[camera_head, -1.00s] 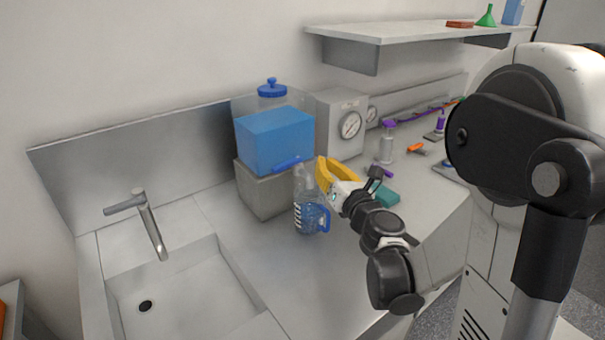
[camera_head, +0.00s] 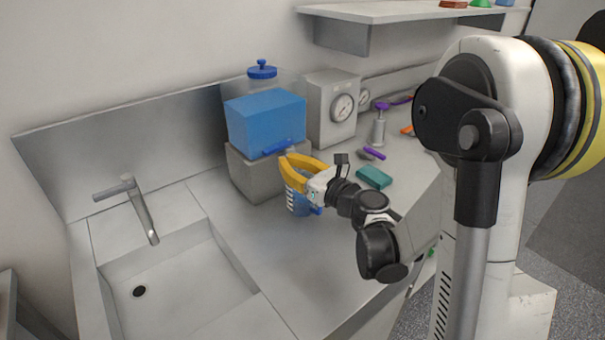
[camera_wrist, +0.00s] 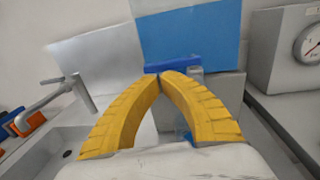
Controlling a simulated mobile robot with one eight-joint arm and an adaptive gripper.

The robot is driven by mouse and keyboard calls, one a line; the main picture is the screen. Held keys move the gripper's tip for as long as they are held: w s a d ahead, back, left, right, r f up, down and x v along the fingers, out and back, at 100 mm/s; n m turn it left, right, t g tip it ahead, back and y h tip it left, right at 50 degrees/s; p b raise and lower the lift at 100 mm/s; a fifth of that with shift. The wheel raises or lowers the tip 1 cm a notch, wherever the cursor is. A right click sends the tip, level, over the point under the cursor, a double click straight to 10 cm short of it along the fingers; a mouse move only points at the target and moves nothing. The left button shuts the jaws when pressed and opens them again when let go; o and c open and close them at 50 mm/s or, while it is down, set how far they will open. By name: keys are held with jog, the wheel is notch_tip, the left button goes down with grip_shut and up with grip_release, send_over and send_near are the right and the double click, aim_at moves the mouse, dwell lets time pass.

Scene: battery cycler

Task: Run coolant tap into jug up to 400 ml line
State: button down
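The blue coolant tank (camera_head: 264,120) stands on a grey block, with a blue tap lever (camera_head: 284,147) at its front; the lever also shows in the wrist view (camera_wrist: 172,66). The clear jug (camera_head: 297,202) with white marks and a blue handle stands on the counter below the tap, partly hidden by my gripper. Its fill level cannot be read. My gripper (camera_head: 287,162), with yellow fingers, is above the jug, just under the lever. In the wrist view its fingertips (camera_wrist: 162,78) meet, with nothing visible between them. I cannot tell if they touch the lever.
A sink (camera_head: 180,285) with a grey faucet (camera_head: 141,210) lies to the left. A gauge box (camera_head: 331,110) stands right of the tank. A teal block (camera_head: 373,177) lies right of my gripper. A shelf (camera_head: 390,12) hangs above. The front counter is clear.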

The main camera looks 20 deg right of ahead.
aim_at(279, 147)
jog(key=shift+b+x, duration=0.35)
jog(key=shift+x, duration=1.2)
jog(key=shift+w+a+r, duration=0.1)
jog(key=shift+w+a, duration=0.2)
jog(key=shift+w, duration=0.35)
